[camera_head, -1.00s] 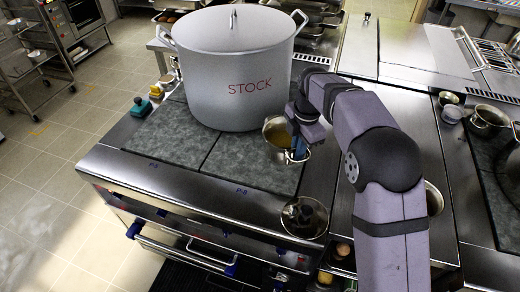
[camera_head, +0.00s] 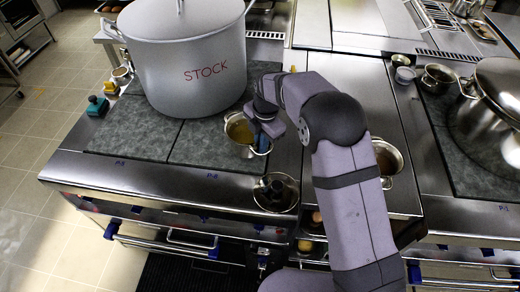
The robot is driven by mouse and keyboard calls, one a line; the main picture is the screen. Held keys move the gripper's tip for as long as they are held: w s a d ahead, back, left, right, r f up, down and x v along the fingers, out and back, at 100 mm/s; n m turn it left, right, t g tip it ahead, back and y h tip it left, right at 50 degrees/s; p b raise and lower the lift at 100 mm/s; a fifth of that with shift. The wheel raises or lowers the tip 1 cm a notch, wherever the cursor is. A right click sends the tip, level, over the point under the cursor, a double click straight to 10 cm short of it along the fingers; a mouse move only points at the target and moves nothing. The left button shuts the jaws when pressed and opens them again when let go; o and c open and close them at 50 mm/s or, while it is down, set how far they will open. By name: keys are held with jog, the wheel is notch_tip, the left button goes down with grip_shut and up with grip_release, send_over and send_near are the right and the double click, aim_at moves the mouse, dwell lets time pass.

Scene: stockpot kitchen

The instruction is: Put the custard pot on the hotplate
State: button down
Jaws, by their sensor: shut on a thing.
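A small metal pot (camera_head: 238,129) with yellow contents, which I take for the custard pot, is at the right edge of the grey stone-like hotplate (camera_head: 200,146), just right of the big stockpot. My gripper (camera_head: 262,143) is at this pot's right side and shut on it; the jaws are small and partly hidden by my wrist. The pot looks upright. I cannot tell whether its base touches the surface or hangs a little above it.
A large stockpot (camera_head: 185,50) marked STOCK fills the back of the hotplate. A small round vessel (camera_head: 276,193) stands at the front. A pot with brown contents (camera_head: 386,160) is right of my arm. A lidded pot (camera_head: 497,90) stands far right. The hotplate's front is clear.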

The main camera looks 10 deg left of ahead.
jog(key=shift+w+f+p, duration=0.1)
jog(key=shift+f+p, duration=0.55)
jog(key=shift+f, duration=1.15)
jog(key=shift+f, duration=0.1)
jog(key=c, duration=1.9)
grip_release()
jog(key=shift+f, duration=0.1)
notch_tip(320, 180, up, 12)
jog(key=s+d+b, duration=0.1)
jog(key=b, duration=0.2)
jog(key=shift+d, duration=0.1)
